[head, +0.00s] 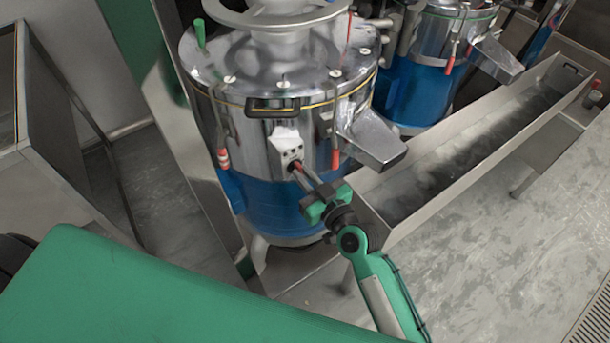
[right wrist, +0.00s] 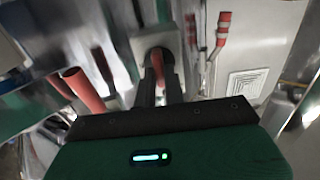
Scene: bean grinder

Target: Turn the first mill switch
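The first mill (head: 265,110) is a steel drum with a blue lower half, in the middle of the head view. A small grey switch box (head: 287,142) with dark buttons sits on its front. My right gripper (head: 302,176) reaches up to the lower part of this box. In the right wrist view the box (right wrist: 153,44) is straight ahead, with a red switch (right wrist: 158,68) between the two close-set fingers of my right gripper (right wrist: 160,80). The fingers look shut on the switch, which they partly hide. My left gripper is not in view.
A steel spout (head: 372,140) juts out right of the switch box. Red-handled clamps (head: 223,158) hang on the drum's sides. A second mill (head: 425,75) stands behind at right. A long metal trough (head: 455,150) runs to the right of my right arm.

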